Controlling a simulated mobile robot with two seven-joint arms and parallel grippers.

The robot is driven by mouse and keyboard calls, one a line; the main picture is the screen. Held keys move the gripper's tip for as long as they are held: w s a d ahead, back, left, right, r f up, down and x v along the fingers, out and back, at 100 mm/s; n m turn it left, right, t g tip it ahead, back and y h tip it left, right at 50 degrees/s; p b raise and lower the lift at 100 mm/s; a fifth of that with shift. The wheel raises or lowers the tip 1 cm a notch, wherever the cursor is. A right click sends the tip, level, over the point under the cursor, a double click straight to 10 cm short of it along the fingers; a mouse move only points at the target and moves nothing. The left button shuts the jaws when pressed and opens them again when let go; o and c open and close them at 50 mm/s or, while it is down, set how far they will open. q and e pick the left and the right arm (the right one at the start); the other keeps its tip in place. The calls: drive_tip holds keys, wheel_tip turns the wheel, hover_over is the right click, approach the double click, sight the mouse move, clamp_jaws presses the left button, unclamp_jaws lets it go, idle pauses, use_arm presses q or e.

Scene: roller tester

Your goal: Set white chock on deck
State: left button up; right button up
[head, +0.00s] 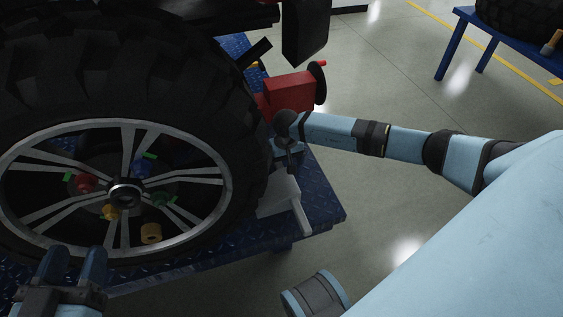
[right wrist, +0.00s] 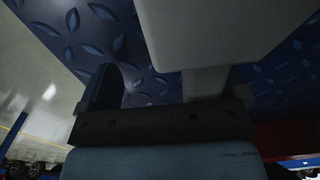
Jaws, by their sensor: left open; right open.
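The white chock (head: 280,197) is on or just above the right end of the blue diamond-plate deck (head: 325,203), close beside the big black tire (head: 135,85). I cannot tell whether it touches either. My right gripper (head: 286,150) is open at the chock's upper end. In the right wrist view the white chock (right wrist: 225,30) fills the top middle, and its narrower part (right wrist: 205,82) reaches down between the jaws; one finger is hidden. My left gripper (head: 73,262) is open and empty in front of the wheel, at the lower left.
A red block with a black knob (head: 288,94) stands behind my right gripper at the deck's edge. Colored wheel nuts, one yellow (head: 151,233), show within the silver rim (head: 210,170). A blue table (head: 458,45) with another tire is far right. The floor between is clear.

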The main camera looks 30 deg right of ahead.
drive_tip(key=shift+s+d, duration=0.1)
drive_tip(key=shift+d, duration=0.35)
drive_tip(key=shift+a, duration=0.1)
drive_tip(key=shift+a, duration=0.1)
drive_tip(key=shift+w+a+f+b, duration=0.1)
drive_tip(key=shift+w+a+b, duration=0.15)
drive_tip(key=shift+a, duration=0.65)
drive_tip(key=shift+w+a+b, duration=0.1)
drive_tip(key=shift+w+a, duration=0.15)
drive_tip(key=shift+a, duration=0.65)
drive_tip(key=shift+s+d+p, duration=0.15)
drive_tip(key=shift+s+d, duration=0.3)
drive_tip(key=shift+d, duration=0.3)
drive_tip(key=shift+s+d+p, duration=0.2)
drive_tip(key=shift+s+d, duration=0.25)
drive_tip(key=shift+d, duration=0.25)
drive_tip(key=shift+s+d+p, duration=0.15)
drive_tip(key=shift+s+d, duration=0.3)
drive_tip(key=shift+d, duration=0.3)
drive_tip(key=shift+a, duration=0.1)
